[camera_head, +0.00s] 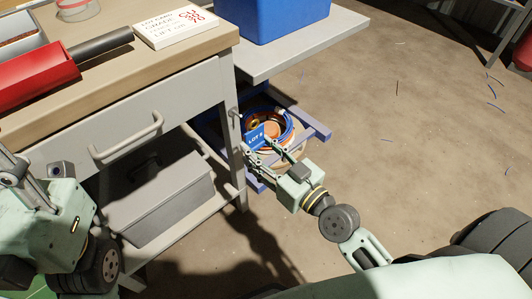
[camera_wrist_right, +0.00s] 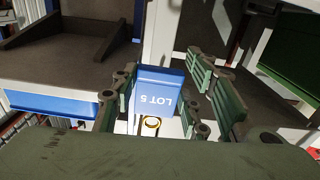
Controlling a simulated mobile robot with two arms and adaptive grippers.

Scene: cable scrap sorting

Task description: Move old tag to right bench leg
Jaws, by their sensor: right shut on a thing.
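My right gripper (camera_head: 257,143) is shut on the blue tag (camera_head: 254,136), marked "LOT 5". The tag stands up between the fingers; it also shows in the right wrist view (camera_wrist_right: 157,88), with its lettering upside down. The right bench leg (camera_head: 231,135) is a pale post just left of the tag, with a small peg or hook near its upper part. In the wrist view the leg (camera_wrist_right: 160,38) rises right behind the tag. I cannot tell whether they touch. My left gripper (camera_head: 15,168) is partly in view at the left edge; its fingers are not clear.
Coiled cables (camera_head: 285,130) lie on a blue-framed pallet or cart behind the right gripper. A blue bin (camera_head: 272,18) stands on a grey side shelf (camera_head: 300,48) above. A grey box (camera_head: 155,205) sits under the bench drawer (camera_head: 140,120). Floor to the right is mostly clear.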

